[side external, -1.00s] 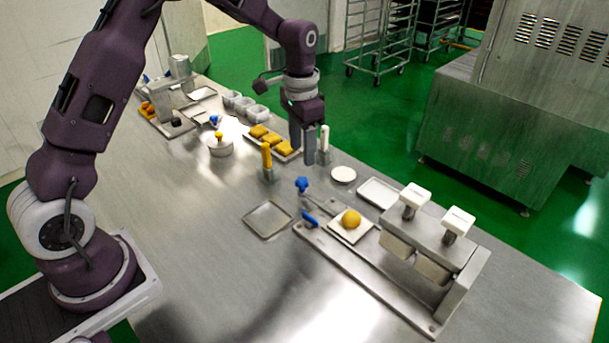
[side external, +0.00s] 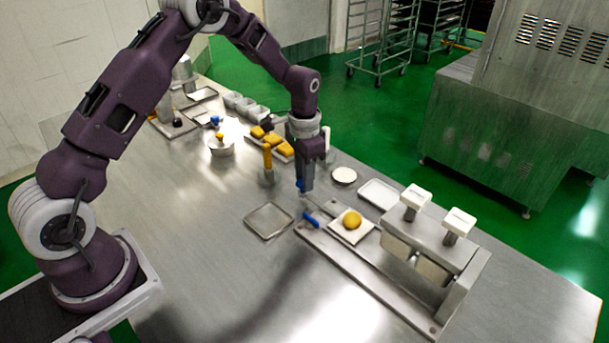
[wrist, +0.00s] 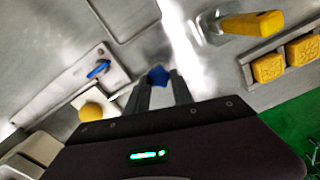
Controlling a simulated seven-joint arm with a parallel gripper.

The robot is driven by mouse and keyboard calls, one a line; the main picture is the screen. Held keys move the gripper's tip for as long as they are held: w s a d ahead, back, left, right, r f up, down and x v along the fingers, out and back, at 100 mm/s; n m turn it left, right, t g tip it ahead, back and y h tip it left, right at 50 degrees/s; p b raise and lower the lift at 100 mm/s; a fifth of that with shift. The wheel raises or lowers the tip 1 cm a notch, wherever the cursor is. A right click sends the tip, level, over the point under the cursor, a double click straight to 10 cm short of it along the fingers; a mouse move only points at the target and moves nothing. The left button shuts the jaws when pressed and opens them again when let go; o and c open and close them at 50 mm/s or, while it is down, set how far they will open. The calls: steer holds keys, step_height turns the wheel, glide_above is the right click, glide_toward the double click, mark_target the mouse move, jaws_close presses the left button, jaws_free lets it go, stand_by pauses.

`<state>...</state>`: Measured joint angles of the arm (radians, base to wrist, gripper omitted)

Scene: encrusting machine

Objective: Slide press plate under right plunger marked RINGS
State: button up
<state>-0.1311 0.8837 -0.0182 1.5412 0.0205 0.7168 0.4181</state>
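The white square press plate (side external: 362,234) lies on the left part of the steel press machine (side external: 380,283) and bears a yellow-orange ball (side external: 352,220). Plate and ball also show at the left of the wrist view, the ball (wrist: 92,112) beside my fingers. Two white-handled plungers stand on the machine, left (side external: 415,197) and right (side external: 459,222); their lettering is too small to read. A blue knob (wrist: 158,77) shows between my fingertips in the wrist view. My gripper (side external: 304,187) is open around or just above it; contact cannot be told.
A blue lever (side external: 311,220) sits at the machine's near left end. An empty tray (side external: 269,220) lies left of it. Behind are a white dish (side external: 343,175), a pale tray (side external: 379,194) and a yellow-handled tool (side external: 267,157). The near table is clear.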

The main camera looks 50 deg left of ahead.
jaws_close()
stand_by(1.0)
glide_above(341, 216)
stand_by(0.3)
steer(key=o, duration=0.9)
jaws_free()
step_height(341, 216, up, 7)
